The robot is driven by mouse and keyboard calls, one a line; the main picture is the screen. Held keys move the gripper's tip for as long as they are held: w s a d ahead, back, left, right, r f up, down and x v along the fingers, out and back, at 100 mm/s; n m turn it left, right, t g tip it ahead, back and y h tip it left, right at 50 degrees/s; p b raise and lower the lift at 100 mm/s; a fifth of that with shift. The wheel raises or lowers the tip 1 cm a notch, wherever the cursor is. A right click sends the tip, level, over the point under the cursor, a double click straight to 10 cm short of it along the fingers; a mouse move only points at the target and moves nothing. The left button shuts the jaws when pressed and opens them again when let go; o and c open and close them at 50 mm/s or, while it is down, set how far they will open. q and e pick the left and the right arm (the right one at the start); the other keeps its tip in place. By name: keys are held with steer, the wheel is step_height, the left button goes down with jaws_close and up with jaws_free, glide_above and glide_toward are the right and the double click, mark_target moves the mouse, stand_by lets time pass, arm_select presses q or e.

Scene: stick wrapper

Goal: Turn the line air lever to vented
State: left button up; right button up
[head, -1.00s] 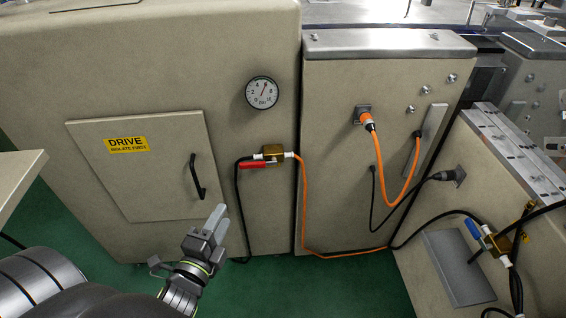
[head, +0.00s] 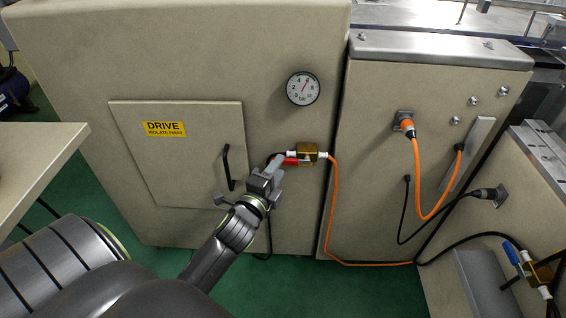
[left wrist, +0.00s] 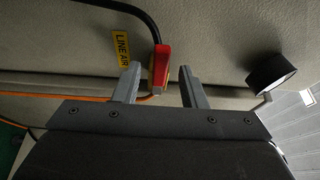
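The line air lever (head: 291,161) is red and sits on a brass valve (head: 308,153) on the beige cabinet, under the pressure gauge. In the left wrist view the red lever (left wrist: 161,66) shows beside a yellow LINE AIR label (left wrist: 122,47). My left gripper (head: 277,167) is at the lever in the head view and partly covers it. In the left wrist view my left gripper (left wrist: 158,84) is open, with the lever between and just beyond its fingertips. I cannot tell whether a finger touches it. My right gripper is not in view.
A round gauge (head: 303,89) is above the valve. A door with a black handle (head: 228,167) and a DRIVE label (head: 165,129) is to the left. An orange hose (head: 333,215) runs right from the valve. A blue-levered valve (head: 511,253) is at far right.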

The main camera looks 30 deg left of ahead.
mark_target(285, 162)
arm_select(q)
steer(key=shift+w+a, duration=0.15)
steer(key=shift+w, duration=0.8)
steer(key=shift+w+a, duration=0.15)
steer(key=shift+w, duration=0.75)
jaws_close()
